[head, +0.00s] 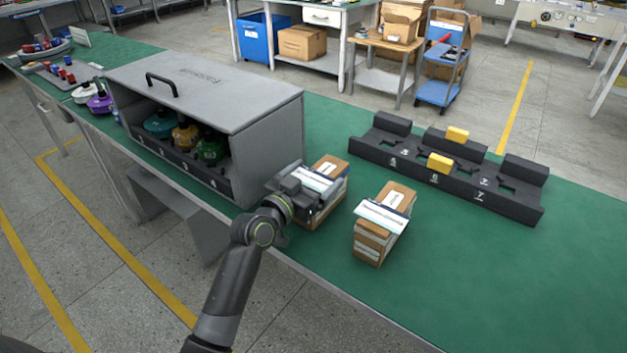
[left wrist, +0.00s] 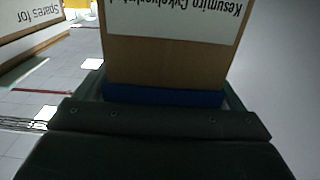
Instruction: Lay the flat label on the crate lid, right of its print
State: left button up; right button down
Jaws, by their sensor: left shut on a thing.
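The grey crate (head: 262,158) stands on the green bench at left. Its lid (head: 235,95) has a black handle toward the left and faint print (head: 200,77) near the far edge. My left gripper (head: 300,190) is at the left carton stack (head: 330,172), right of the crate. It is shut; in the left wrist view a brown carton with a white printed label (left wrist: 180,14) fills the space ahead of it. A white flat piece (head: 382,216), perhaps the flat label, lies across the right carton stack (head: 370,244). My right gripper is out of view.
A black fixture (head: 445,170) with yellow blocks (head: 440,162) stands at the right. Coloured parts (head: 183,137) sit inside the crate's open front. The right front of the green bench (head: 490,270) is clear. A trolley (head: 440,85) stands on the floor behind.

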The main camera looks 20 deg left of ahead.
pick_arm(q)
jog(key=shift+f, duration=0.25)
jog(key=shift+f, duration=0.15)
jog(key=o, duration=0.7)
